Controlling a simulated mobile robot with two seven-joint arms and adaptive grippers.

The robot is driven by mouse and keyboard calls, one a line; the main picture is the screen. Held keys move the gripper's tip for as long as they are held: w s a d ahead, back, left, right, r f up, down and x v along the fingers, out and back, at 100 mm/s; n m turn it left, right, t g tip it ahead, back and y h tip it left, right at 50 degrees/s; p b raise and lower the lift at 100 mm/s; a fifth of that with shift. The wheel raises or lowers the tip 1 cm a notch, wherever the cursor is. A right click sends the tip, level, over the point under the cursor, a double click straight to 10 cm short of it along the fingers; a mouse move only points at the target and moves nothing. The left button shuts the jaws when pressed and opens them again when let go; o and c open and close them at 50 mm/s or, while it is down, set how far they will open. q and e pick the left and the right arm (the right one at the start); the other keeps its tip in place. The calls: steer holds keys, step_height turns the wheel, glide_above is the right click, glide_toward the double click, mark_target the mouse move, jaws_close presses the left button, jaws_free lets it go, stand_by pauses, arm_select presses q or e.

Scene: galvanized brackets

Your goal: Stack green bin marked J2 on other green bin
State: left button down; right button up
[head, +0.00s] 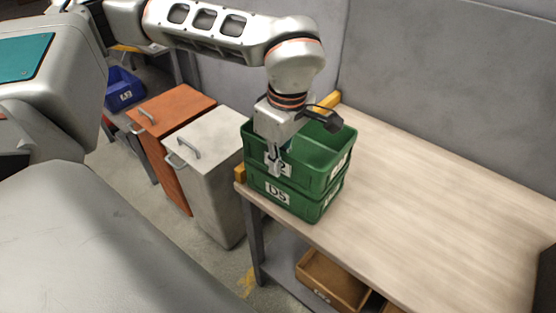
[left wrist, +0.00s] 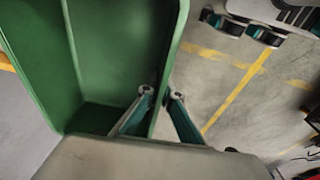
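The upper green bin (head: 313,172) sits on the other green bin, marked D5 (head: 309,210), at the left corner of the table. The two look roughly lined up and upright. The upper bin's front label is partly covered by my left gripper (head: 275,160); a "2" shows. In the left wrist view, the fingers of my left gripper (left wrist: 162,94) straddle the upper bin's wall (left wrist: 172,55), one inside and one outside. They look closed on it. The bin's inside looks empty. My right gripper is not in view.
The wooden table (head: 430,200) is clear right of the bins. Yellow corner pieces (head: 331,99) edge it. An orange cabinet (head: 172,118) and a grey cabinet (head: 213,150) stand left of it. A blue bin (head: 124,92) is further back. A brown box (head: 330,280) lies on the lower shelf.

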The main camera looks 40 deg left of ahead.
arm_select(q)
steer(key=shift+f, duration=0.25)
steer(key=c, duration=2.3)
jaws_free()
steer(key=shift+r, duration=0.55)
steer(key=r, duration=0.4)
steer(key=d+r+p, duration=0.1)
steer(key=r, duration=0.7)
steer(key=shift+s+d+p, duration=0.15)
steer(key=shift+d+p, duration=0.1)
steer(key=shift+p, duration=0.1)
